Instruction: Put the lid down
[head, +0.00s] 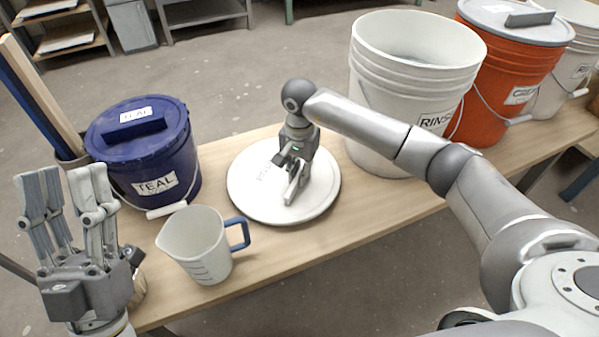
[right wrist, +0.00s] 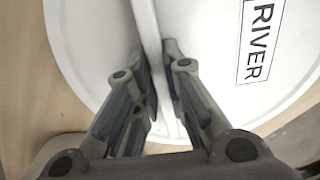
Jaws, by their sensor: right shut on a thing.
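The white round lid (head: 250,192) is at the middle of the wooden bench in the head view, flat and apparently on or just over the wood; I cannot tell if it touches. Its label reads "RIVER" in the right wrist view, where the lid (right wrist: 215,50) fills much of the picture. My right gripper (head: 290,180) is over the lid and shut on its upright handle (right wrist: 152,50), one finger on each side. My left gripper (head: 68,205) is open and empty at the left, in front of the blue TEAL bucket.
A white jug (head: 197,245) with a blue handle stands left of the lid. The blue TEAL bucket (head: 160,180) with its lid on is behind it. The open RINSE bucket (head: 385,110) and an orange bucket (head: 500,80) stand to the right. Bare bench (head: 250,255) lies in front of the lid.

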